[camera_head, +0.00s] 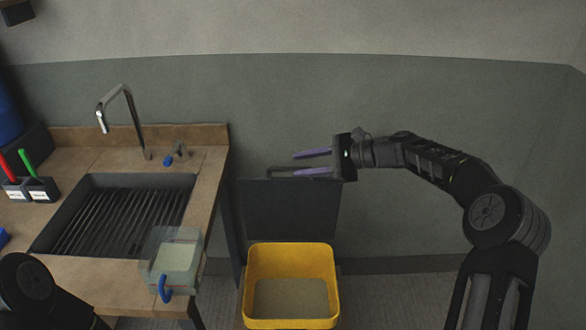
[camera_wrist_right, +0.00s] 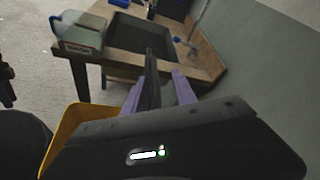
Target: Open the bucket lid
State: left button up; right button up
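The yellow bucket (camera_head: 290,250) stands on the floor right of the sink bench, its mouth uncovered. Its dark lid (camera_head: 290,215) stands upright behind the bucket, with a thin handle at its top edge. My right gripper (camera_head: 312,162) has two purple fingers spread apart at the lid's top edge. In the right wrist view the fingers (camera_wrist_right: 158,92) lie on either side of a dark strip that looks like the lid edge, with gaps showing; the bucket's yellow rim (camera_wrist_right: 75,125) shows at lower left. My left gripper is out of view.
The wooden bench (camera_head: 215,185) with a ribbed sink (camera_head: 120,215) and faucet (camera_head: 125,95) stands at left. A clear container (camera_head: 180,250) with a blue handle sits at its front corner. A wall is behind the lid. The floor to the right is clear.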

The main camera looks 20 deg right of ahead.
jog(key=v, duration=0.3)
jog(key=shift+s+d+r, duration=0.1)
jog(key=shift+s+d, duration=0.1)
jog(key=shift+d, duration=0.15)
jog(key=shift+d, duration=0.1)
jog(key=w+p+v, duration=0.2)
jog(key=p+v, duration=0.3)
jog(key=v, duration=0.3)
jog(key=shift+s+d+r, duration=0.2)
jog(key=shift+d+r, duration=0.2)
jog(key=shift+d, duration=0.2)
